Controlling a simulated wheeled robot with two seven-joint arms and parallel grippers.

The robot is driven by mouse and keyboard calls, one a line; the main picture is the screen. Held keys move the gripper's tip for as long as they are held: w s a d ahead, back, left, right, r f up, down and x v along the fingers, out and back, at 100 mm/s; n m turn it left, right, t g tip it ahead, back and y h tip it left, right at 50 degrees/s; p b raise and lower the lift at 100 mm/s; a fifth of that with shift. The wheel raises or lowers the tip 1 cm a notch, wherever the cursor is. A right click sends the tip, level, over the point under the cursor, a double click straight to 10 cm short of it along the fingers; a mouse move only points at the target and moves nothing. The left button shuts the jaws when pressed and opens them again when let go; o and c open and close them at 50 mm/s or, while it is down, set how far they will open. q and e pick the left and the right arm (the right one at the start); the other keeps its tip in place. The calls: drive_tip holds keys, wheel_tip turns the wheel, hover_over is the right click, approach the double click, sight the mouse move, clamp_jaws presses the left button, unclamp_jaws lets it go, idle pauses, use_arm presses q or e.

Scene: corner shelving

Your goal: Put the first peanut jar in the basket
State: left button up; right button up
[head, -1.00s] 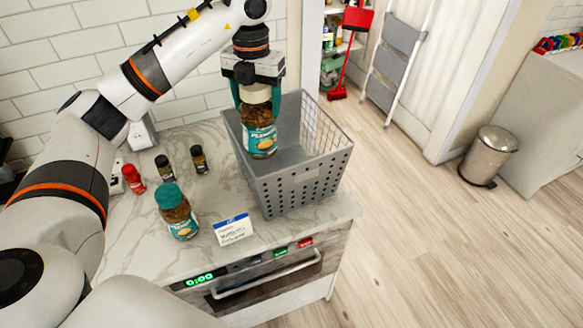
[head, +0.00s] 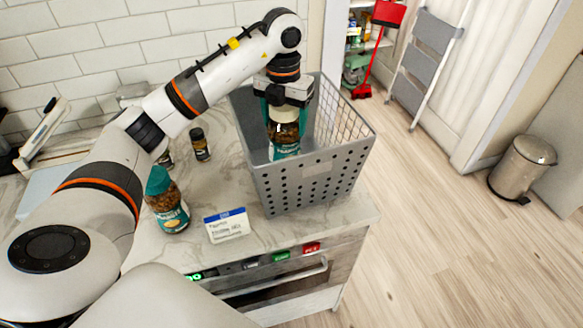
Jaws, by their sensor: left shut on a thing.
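My left gripper (head: 284,98) points down over the grey basket and is shut on a peanut jar (head: 284,136) by its top. The held jar is upright, with brown contents and a teal label. Its lower part is inside the grey basket (head: 310,187), behind the front wall; whether it touches the basket floor cannot be told. A second peanut jar (head: 167,205) with a teal lid stands on the marble counter, left of the basket, partly behind my left arm. My right gripper is not in view.
A small dark spice jar (head: 200,144) stands left of the basket. A blue and white card (head: 227,225) stands near the counter's front edge. The basket sits near the counter's right end. A trash can (head: 523,168) stands on the floor at right.

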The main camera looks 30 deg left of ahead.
sight(284, 150)
use_arm(q)
wheel_tip(284, 150, down, 4)
drive_tip(key=shift+s+f+p, duration=0.1)
drive_tip(key=shift+p, duration=0.45)
wheel_tip(284, 150, down, 4)
drive_tip(key=shift+f+p, duration=0.1)
drive_tip(key=shift+p, duration=0.55)
drive_tip(key=shift+f, duration=0.25)
drive_tip(key=o, duration=1.3)
drive_tip(key=shift+f, duration=0.1)
drive_tip(key=shift+o, duration=0.2)
